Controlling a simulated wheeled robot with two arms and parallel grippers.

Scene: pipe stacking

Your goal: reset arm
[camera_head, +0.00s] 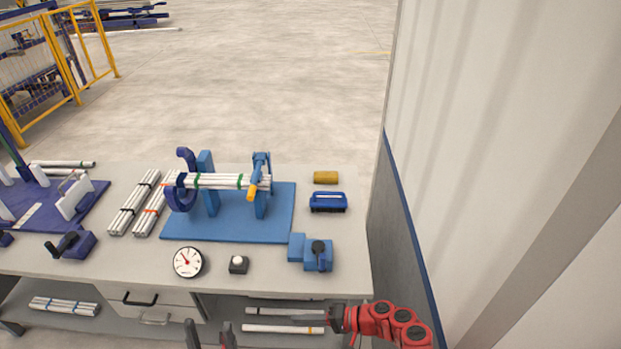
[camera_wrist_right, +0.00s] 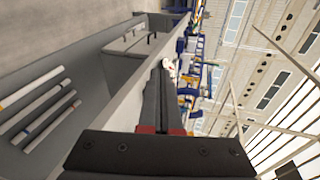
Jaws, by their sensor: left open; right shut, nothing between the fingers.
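My left gripper (camera_head: 209,336) is at the bottom edge of the head view, in front of the drawers, with its two fingers apart and nothing visible between them. My right gripper (camera_head: 292,317) reaches in from the lower right on a red arm, below the tabletop's front edge and in front of the lower shelf. It points left. In the right wrist view its dark fingers (camera_wrist_right: 166,72) lie together with nothing between them. A bundle of white pipes (camera_head: 222,181) with green bands rests across the blue stand (camera_head: 270,222) on the table.
The grey table (camera_head: 338,275) also holds two loose pipe bundles (camera_head: 133,203), a round gauge (camera_head: 188,262), a blue clamp block (camera_head: 312,252), a blue brush-like item (camera_head: 328,202) and a yellow cylinder (camera_head: 326,177). A pale wall (camera_head: 500,170) stands close on the right.

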